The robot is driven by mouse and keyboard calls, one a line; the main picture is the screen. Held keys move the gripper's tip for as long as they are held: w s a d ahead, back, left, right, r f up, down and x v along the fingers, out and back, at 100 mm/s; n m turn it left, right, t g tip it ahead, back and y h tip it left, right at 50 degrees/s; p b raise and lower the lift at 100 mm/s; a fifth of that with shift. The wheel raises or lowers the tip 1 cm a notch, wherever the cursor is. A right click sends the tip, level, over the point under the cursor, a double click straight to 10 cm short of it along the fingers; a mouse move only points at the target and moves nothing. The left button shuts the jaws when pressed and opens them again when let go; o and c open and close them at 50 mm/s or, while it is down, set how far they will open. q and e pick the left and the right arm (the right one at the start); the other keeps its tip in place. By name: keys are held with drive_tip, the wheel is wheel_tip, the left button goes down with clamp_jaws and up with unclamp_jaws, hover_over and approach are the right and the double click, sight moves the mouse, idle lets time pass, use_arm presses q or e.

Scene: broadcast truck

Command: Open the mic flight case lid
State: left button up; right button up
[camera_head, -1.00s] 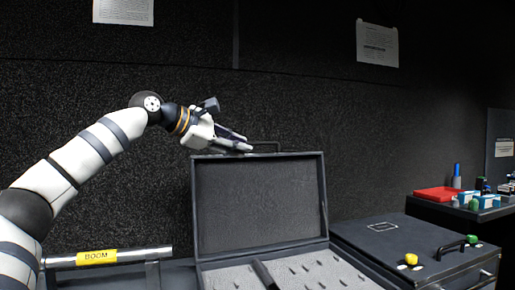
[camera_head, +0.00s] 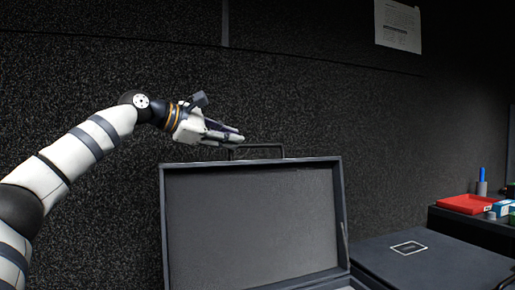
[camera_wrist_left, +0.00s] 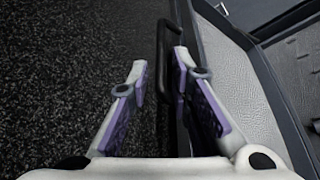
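The mic flight case lid (camera_head: 250,225) stands upright and open, its grey lined inside facing me. A dark handle (camera_head: 255,149) sticks up from the lid's top edge. My left gripper (camera_head: 241,139) is at the handle's left end, just above the lid's top edge. In the left wrist view the two fingers (camera_wrist_left: 158,72) are apart, with the dark handle (camera_wrist_left: 164,45) showing between them, nearer the right finger. I cannot tell whether the finger touches it. The lid's lined side (camera_wrist_left: 240,80) lies right of the fingers there. The case's lower part is mostly cut off. My right gripper is out of view.
A closed dark case (camera_head: 440,262) stands to the right of the open one. Beyond it a dark counter (camera_head: 475,226) holds a red tray (camera_head: 466,204) and small items. A dark textured wall is close behind the lid and gripper.

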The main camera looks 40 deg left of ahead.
sight(257, 146)
use_arm(q)
drive_tip(key=x, duration=0.8)
drive_tip(key=shift+w+f+b, duration=0.15)
drive_tip(key=shift+f+b, duration=0.2)
drive_tip(key=shift+f, duration=0.05)
drive_tip(key=shift+w+d, duration=0.1)
drive_tip(key=shift+w, duration=0.4)
clamp_jaws()
